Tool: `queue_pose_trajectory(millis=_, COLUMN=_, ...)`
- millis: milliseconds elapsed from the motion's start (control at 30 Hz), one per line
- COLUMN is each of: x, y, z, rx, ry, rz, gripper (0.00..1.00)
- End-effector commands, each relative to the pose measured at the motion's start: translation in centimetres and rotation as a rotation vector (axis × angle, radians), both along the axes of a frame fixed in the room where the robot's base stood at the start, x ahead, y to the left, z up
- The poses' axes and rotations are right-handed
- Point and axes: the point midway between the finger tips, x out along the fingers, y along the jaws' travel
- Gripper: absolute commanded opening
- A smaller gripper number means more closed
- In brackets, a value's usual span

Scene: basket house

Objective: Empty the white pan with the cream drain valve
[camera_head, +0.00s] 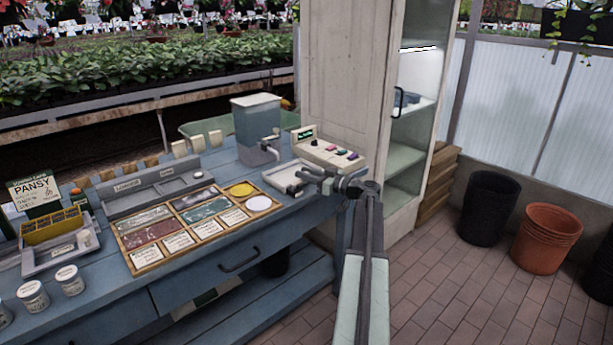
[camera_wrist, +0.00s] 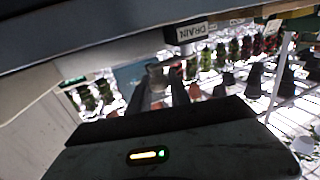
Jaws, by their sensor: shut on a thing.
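The white pan (camera_head: 286,178) is a shallow tray at the right end of the blue bench. I cannot tell how much liquid is in it. My gripper (camera_head: 340,186) is at the pan's right front corner, by the bench edge. In the wrist view a dark block with an upside-down DRAIN label (camera_wrist: 192,32) is just above my fingers (camera_wrist: 168,92). My gripper is shut on the drain valve, which is mostly hidden by the fingers, so its turn angle is unclear.
A water tank with a tap (camera_head: 257,128) stands behind the pan, beside a cream control box (camera_head: 328,152) with coloured buttons. A framed seed tray (camera_head: 190,222) lies left. A cabinet (camera_head: 350,90) rises behind. Black (camera_head: 487,208) and orange pots (camera_head: 546,238) stand on the right floor.

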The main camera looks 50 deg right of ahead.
Motion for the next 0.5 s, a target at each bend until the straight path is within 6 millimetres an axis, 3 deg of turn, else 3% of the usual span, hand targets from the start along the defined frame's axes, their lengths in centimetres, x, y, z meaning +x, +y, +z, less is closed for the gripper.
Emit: queue_pose_trajectory(millis=500, x=0.70, y=-0.16, z=0.02, rx=0.000, ry=-0.001, rz=0.144, gripper=0.00)
